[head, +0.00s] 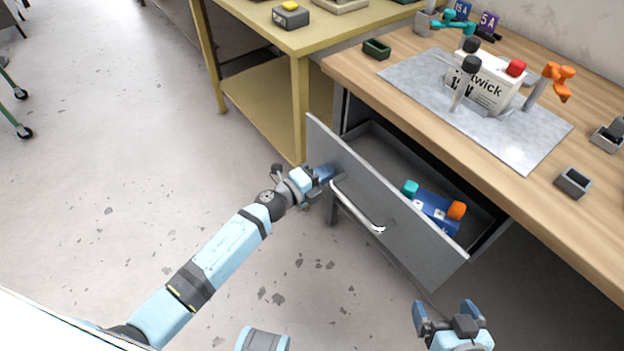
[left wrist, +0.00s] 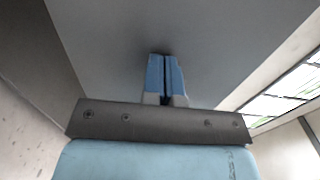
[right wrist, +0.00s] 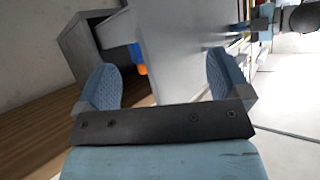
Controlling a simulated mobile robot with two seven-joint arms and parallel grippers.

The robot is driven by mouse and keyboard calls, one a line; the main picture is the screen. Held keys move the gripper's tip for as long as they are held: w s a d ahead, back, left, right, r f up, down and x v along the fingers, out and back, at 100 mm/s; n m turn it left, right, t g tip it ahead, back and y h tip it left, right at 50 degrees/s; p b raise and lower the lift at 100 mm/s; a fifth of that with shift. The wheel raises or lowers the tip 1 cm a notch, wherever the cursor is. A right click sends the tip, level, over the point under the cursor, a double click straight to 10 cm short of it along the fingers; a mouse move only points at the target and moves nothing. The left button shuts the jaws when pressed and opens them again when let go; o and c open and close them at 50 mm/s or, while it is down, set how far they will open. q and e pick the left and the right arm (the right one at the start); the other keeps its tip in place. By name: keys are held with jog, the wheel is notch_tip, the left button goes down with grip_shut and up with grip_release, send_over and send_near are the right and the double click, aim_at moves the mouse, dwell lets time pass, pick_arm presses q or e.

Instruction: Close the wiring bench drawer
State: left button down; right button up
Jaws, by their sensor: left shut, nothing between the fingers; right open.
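The grey drawer (head: 375,195) of the wooden-topped bench (head: 400,75) stands open, with its front panel well out from the bench. A bar handle (head: 358,207) runs along the front panel. Inside lies a blue item (head: 437,212) with teal and orange ends. My left gripper (head: 326,173) is shut and empty at the left end of the drawer front, near the handle's end. In the left wrist view its fingers (left wrist: 166,75) point at a grey panel; I cannot tell whether they touch it. My right gripper (head: 447,312) is open and empty, in front of and below the drawer's right end.
On the bench top are a grey mat (head: 480,105) with a white box (head: 485,82), a green tray (head: 376,48) and a small grey holder (head: 573,182). A yellow bench (head: 300,50) stands to the left. The floor before the drawer is clear.

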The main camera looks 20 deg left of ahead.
pick_arm(q)
jog(key=b+x, duration=0.2)
jog(key=x, duration=1.1)
jog(key=shift+w+d, duration=0.2)
jog(key=shift+w, duration=0.05)
jog(key=shift+r, duration=0.25)
pick_arm(e)
jog(key=shift+a, duration=0.35)
